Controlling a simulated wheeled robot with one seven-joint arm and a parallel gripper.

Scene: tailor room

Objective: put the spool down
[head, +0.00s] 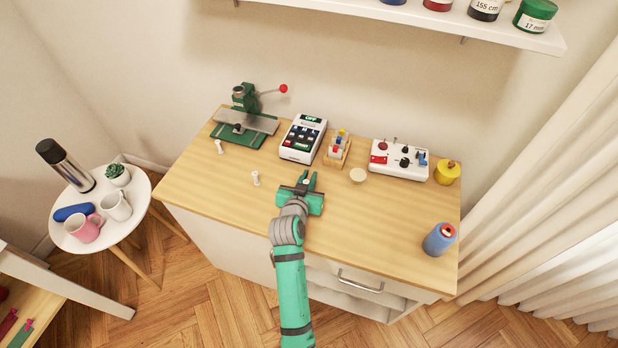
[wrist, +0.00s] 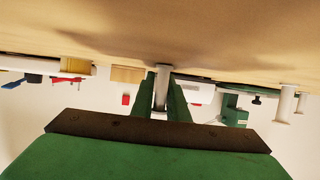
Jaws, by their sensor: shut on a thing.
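My gripper (head: 306,182) is over the front middle of the wooden worktop (head: 220,195), its fingers pointing to the back. In the wrist view my gripper (wrist: 165,92) is shut on a slim pale spool (wrist: 162,90), which stands upright between the two green fingers. The wrist view is upside down, with the worktop at the top. The spool's flanged end is at or very close to the worktop; I cannot tell whether it touches. In the head view the fingers mostly hide the spool.
Two small white spools (head: 256,179) (head: 219,146) stand to the left. A blue can-like item (head: 439,239) stands right. The front worktop is clear.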

